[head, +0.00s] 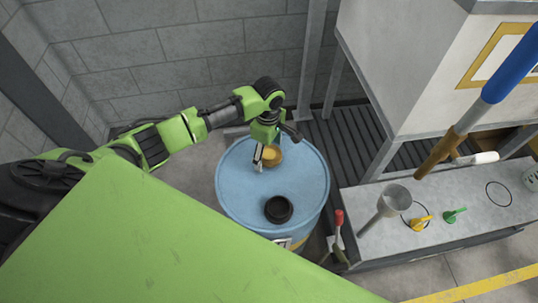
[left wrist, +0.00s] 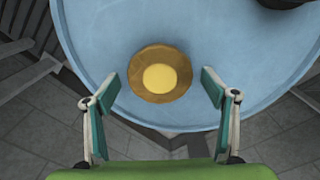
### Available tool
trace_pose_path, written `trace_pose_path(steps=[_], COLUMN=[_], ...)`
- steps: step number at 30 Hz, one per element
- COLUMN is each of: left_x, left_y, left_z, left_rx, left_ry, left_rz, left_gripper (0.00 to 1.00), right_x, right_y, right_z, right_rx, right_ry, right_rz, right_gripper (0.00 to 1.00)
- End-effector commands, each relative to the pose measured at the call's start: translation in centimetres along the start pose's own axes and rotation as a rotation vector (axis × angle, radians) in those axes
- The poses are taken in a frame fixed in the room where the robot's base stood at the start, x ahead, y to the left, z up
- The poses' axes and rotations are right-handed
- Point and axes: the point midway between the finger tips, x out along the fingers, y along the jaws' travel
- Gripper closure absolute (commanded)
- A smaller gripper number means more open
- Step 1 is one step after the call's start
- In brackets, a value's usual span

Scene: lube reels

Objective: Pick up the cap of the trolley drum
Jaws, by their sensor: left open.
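The cap (head: 272,156), a round brass-coloured disc with a raised yellow centre, is on the top of the blue drum (head: 235,185), near its far side. In the left wrist view the cap (left wrist: 160,74) lies ahead of and between my fingertips. My left gripper (head: 266,160) is above the drum's far side, pointing down at the cap. Its two fingers (left wrist: 160,88) are spread apart with nothing between them, and I see no contact with the cap. The gripper hides part of the cap in the head view. My right gripper is not in view.
A black round fitting (head: 279,209) stands on the drum's near side. To the right, a grey bench (head: 380,240) holds a funnel (head: 396,198) and small yellow and green fittings. A red-handled lever (head: 339,218) stands beside the drum. A block wall is behind.

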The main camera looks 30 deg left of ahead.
Motion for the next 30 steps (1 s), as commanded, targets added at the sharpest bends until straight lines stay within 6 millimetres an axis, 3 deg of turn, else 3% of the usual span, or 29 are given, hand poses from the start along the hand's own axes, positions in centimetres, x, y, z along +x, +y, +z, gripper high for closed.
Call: trace_pose_path(steps=[4, 5, 9, 22, 30], left_x=[0.0, 0.0, 0.0, -0.5, -3.9], left_y=[0.0, 0.0, 0.0, 0.0, -0.3], left_z=[0.0, 0.0, 0.0, 0.0, 0.4], left_rx=[0.0, 0.0, 0.0, 0.0, 0.003], left_ry=[0.0, 0.0, 0.0, 0.0, -0.002], left_rz=[0.0, 0.0, -0.001, -0.001, 0.001], left_gripper=[0.22, 0.28, 0.64, 0.65, 0.65], right_x=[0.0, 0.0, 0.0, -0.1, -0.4], right_y=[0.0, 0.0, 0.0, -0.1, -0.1], right_z=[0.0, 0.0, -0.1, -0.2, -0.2], right_rx=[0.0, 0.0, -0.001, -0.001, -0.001], right_ry=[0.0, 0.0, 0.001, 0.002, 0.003], right_rz=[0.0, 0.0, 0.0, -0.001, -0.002], right_gripper=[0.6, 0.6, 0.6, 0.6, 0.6])
